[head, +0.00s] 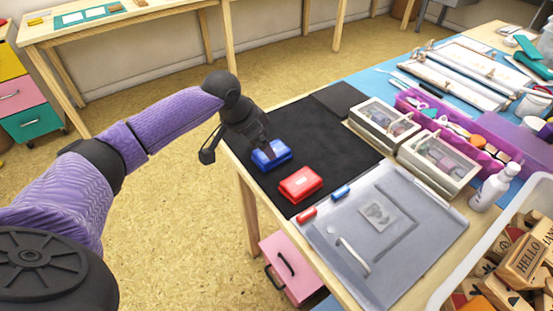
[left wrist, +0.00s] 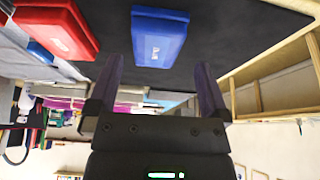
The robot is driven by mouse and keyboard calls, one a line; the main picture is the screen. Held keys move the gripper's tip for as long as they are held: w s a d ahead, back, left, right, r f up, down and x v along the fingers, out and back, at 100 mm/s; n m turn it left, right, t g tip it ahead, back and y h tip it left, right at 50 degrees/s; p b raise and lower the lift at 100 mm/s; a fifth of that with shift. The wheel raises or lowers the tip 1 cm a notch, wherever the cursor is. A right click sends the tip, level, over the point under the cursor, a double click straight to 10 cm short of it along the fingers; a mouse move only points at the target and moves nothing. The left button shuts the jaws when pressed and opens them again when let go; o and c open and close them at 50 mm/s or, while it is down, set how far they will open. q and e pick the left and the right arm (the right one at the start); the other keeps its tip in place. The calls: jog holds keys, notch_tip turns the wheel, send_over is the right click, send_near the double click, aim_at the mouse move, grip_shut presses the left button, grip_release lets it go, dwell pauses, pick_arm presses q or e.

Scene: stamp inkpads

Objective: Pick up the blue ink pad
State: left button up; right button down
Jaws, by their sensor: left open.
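The blue ink pad (head: 272,157) lies on the black mat (head: 330,134) near the mat's left edge. My left gripper (head: 266,146) is right at the blue pad in the head view, coming from above and partly covering its far side. In the left wrist view my left gripper (left wrist: 157,68) is open, and the blue ink pad (left wrist: 160,38) shows just beyond the gap between its fingers. I cannot tell whether the fingers touch it. The red ink pad (head: 300,184) lies beside it. My right gripper is not in view.
Small red (head: 307,213) and blue (head: 341,192) blocks lie by a grey translucent sheet (head: 425,210). Two clear-lidded boxes (head: 437,163) stand right of the mat. A bin of wooden stamps (head: 455,285) is at the lower right. The mat's middle is clear.

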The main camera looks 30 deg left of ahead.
aim_at(264, 171)
pick_arm(q)
jog(key=b+x, duration=0.3)
jog(key=x, duration=0.2)
jog(key=shift+d, duration=0.15)
jog(key=shift+s+r, duration=0.1)
jog(key=shift+r, duration=0.1)
jog(key=shift+c, duration=1)
jog(key=c, duration=0.7)
jog(key=shift+c, duration=0.9)
